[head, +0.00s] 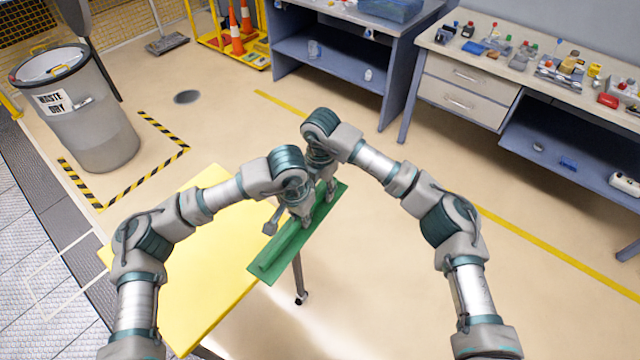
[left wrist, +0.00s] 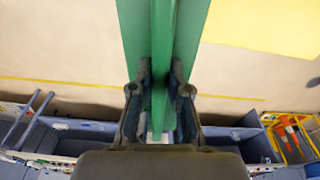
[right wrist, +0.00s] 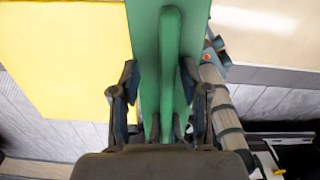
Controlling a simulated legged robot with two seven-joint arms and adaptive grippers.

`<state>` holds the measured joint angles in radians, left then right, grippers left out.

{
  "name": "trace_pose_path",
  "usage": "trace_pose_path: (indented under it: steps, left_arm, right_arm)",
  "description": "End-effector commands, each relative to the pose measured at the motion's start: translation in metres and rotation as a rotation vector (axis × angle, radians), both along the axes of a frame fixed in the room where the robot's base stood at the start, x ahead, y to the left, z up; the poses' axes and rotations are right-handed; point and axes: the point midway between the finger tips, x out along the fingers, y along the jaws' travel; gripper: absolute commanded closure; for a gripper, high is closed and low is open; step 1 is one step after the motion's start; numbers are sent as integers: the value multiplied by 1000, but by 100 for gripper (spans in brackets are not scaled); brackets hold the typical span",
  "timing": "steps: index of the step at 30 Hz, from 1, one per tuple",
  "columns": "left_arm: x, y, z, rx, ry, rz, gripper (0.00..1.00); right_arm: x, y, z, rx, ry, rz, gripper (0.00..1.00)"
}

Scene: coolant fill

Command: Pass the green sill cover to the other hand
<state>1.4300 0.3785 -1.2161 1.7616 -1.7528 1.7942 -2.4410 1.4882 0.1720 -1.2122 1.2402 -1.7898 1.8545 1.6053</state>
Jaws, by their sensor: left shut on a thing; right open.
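The green sill cover (head: 272,258) is a long flat strip with a raised rib along its middle. It is held in the air beside and partly over the yellow table's right edge. My left gripper (head: 302,222) is shut on the rib; in the left wrist view both fingers (left wrist: 160,92) press on the rib of the cover (left wrist: 192,40). My right gripper (head: 330,195) is at the cover's far part. In the right wrist view its fingers (right wrist: 159,88) are open, one on each side of the rib (right wrist: 170,50), with gaps between. The fingertips are small in the head view.
The yellow tabletop (head: 215,265) is bare. A grey waste bin (head: 90,125) stands at the upper left inside striped floor tape. A workbench with drawers (head: 465,90) and small parts is at the upper right. Open floor lies between.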

Motion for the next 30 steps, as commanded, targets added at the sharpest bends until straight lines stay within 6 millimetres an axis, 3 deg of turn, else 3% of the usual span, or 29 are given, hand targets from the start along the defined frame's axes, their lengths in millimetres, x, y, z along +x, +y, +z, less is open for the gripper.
trace_pose_path:
  steps: [3, 9, 12, 13, 16, 26, 30]
  left_arm:
    - [0, 0, 0, -1, -1, 0, 100]
    - [0, 0, 0, -1, 0, -1, 100]
    - [-1, -1, 0, -2, 0, -3, 100]
    - [-1, -1, 0, -2, 0, -4, 81]
    - [-1, -1, 0, -3, 1, -4, 56]
    - [0, 0, 2, -1, 0, -1, 54]
    - [-1, 1, 17, -1, -3, -1, 54]
  right_arm:
    - [0, 0, 0, 0, 0, 0, 54]
    - [0, 0, 0, 1, 1, 0, 100]
    - [0, 1, 0, 2, 0, 0, 100]
    - [0, 1, 1, 2, 0, 1, 100]
    - [0, 1, 1, 3, -1, 0, 100]
    - [0, 0, 1, 1, 0, 0, 100]
    - [0, 0, 1, 1, 0, 0, 100]
